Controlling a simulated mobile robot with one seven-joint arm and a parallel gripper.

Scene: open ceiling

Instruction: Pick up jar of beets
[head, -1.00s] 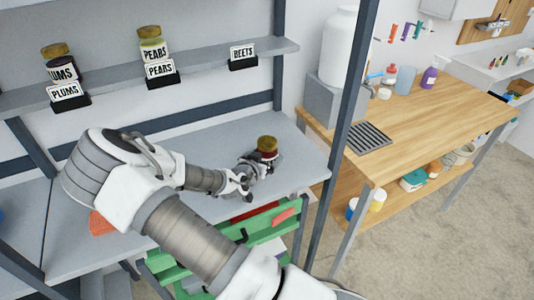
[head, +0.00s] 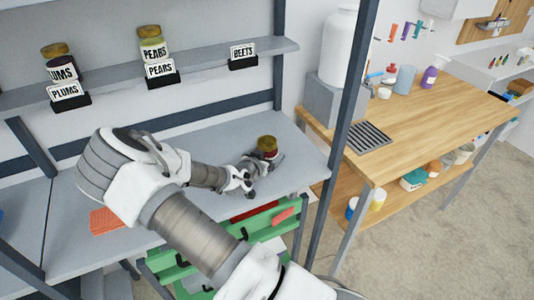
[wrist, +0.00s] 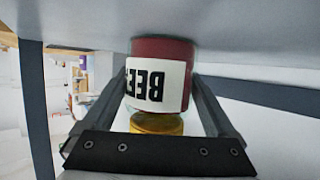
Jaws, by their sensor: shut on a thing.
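The jar of beets (head: 267,144) has a gold lid and dark red contents. It is at the right part of the grey lower shelf (head: 205,142) in the head view. In the wrist view the jar (wrist: 160,82) shows upside down, with a white label reading "BEE" and its gold lid at the bottom. My gripper (head: 262,160) is shut on the jar, one finger on each side in the wrist view. The jar's base appears at or very near the grey surface; I cannot tell whether they touch. My gripper partly hides the jar in the head view.
Above, a shelf holds a plums jar (head: 58,64), a pears jar (head: 153,44) and a "BEETS" sign (head: 243,56) with no jar on it. A dark upright post (head: 343,125) stands right of the lower shelf. An orange block (head: 106,221) lies at left.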

